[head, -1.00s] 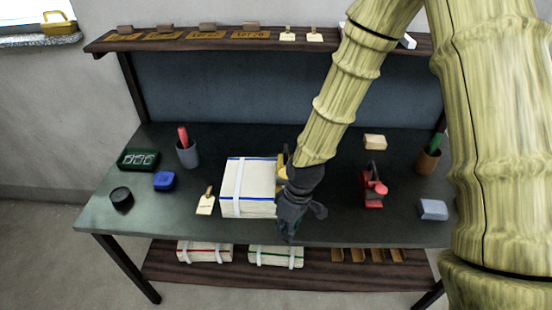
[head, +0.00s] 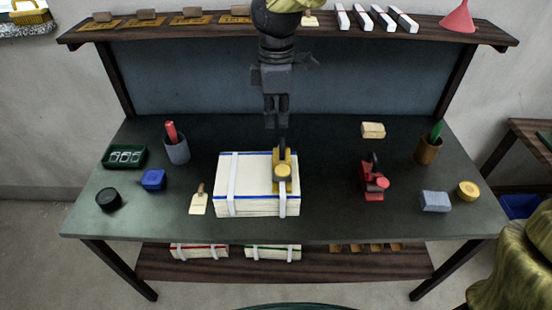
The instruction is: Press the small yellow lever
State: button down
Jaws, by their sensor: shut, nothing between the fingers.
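A small yellow device (head: 282,171) with a round yellow top and a dark upright part behind it is at the right part of a white stack (head: 254,180). The stack has blue edge lines and white straps and lies on the dark table (head: 330,215). I take the yellow device to be the lever; its fine shape is too small to tell. My gripper (head: 276,122) points down just behind and above it, fingers shut and empty. Whether the fingertips touch the dark part cannot be told. A similar red device (head: 375,181) stands to the right.
A grey cup (head: 177,150), blue block (head: 153,180), black round tin (head: 108,200) and small scraper (head: 198,204) are to the left. A wooden block (head: 373,130), brown cup (head: 428,150), grey block (head: 435,201) and yellow disc (head: 468,191) are to the right. A shelf (head: 340,31) runs behind.

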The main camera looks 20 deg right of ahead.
aim_at(276, 169)
jog(key=shift+f, duration=0.1)
notch_tip(276, 169, down, 14)
jog(key=p, duration=0.3)
dwell(0.7)
jog(key=shift+a+f, duration=0.1)
jog(key=shift+f, duration=0.05)
dwell(0.4)
